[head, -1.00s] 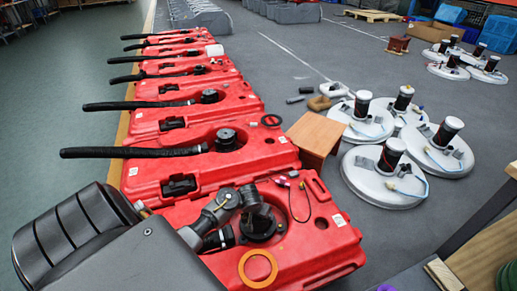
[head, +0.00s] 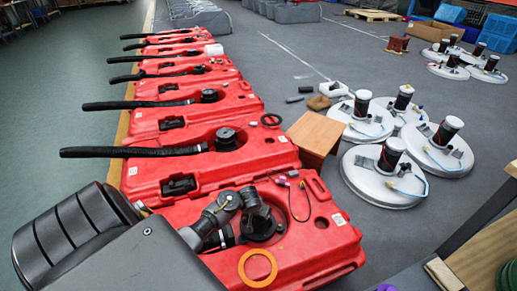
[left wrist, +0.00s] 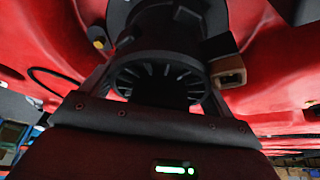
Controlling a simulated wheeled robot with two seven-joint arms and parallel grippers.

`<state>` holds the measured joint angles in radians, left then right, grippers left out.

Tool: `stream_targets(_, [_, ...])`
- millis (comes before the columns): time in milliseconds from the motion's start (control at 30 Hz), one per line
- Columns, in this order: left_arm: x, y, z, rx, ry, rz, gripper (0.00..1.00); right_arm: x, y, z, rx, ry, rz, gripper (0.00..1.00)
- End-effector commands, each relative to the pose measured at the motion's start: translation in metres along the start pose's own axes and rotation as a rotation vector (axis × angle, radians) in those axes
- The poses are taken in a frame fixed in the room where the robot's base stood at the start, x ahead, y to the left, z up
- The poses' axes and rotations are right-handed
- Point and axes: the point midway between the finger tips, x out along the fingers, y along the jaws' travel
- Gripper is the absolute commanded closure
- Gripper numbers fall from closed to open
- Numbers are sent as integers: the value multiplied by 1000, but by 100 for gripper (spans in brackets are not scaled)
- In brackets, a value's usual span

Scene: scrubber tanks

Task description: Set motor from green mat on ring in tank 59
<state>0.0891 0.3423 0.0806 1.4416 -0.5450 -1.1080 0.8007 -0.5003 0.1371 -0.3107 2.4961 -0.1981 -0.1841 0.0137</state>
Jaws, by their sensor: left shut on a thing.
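My left gripper (head: 248,204) is over the round opening of the nearest red tank (head: 327,258). In the left wrist view it is shut on the black motor (left wrist: 165,78), with a finger on each side of its slotted end. In the head view the dark motor (head: 263,224) shows at the opening, partly hidden by my gripper. The ring under it is hidden, and I cannot tell whether the motor touches it. A tan connector (left wrist: 228,70) shows beside the motor. No tank number is readable. A green surface (head: 509,274) shows at the lower right edge. My right gripper is not in view.
An orange ring (head: 258,268) lies flat on the tank's near side. A thin cable with a pink plug (head: 281,181) lies by the opening. More red tanks with black hoses (head: 130,153) run away behind. A brown box (head: 316,133) and white round units (head: 384,185) stand to the right.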

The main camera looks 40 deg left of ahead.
Motion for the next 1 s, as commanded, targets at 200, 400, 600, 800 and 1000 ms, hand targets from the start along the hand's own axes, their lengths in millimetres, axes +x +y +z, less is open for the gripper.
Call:
stream_targets(200, [2, 0, -1, 0, 5, 0, 83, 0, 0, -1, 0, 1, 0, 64])
stream_targets(400, [2, 0, -1, 0, 5, 0, 83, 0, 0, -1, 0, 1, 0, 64])
stream_targets(600, [2, 0, -1, 0, 5, 1, 83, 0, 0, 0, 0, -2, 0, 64])
stream_targets(800, [5, 0, 0, 0, 5, 1, 83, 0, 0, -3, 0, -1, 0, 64])
stream_targets(1000, [7, 0, 1, 0, 6, 0, 83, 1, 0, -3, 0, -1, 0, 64])
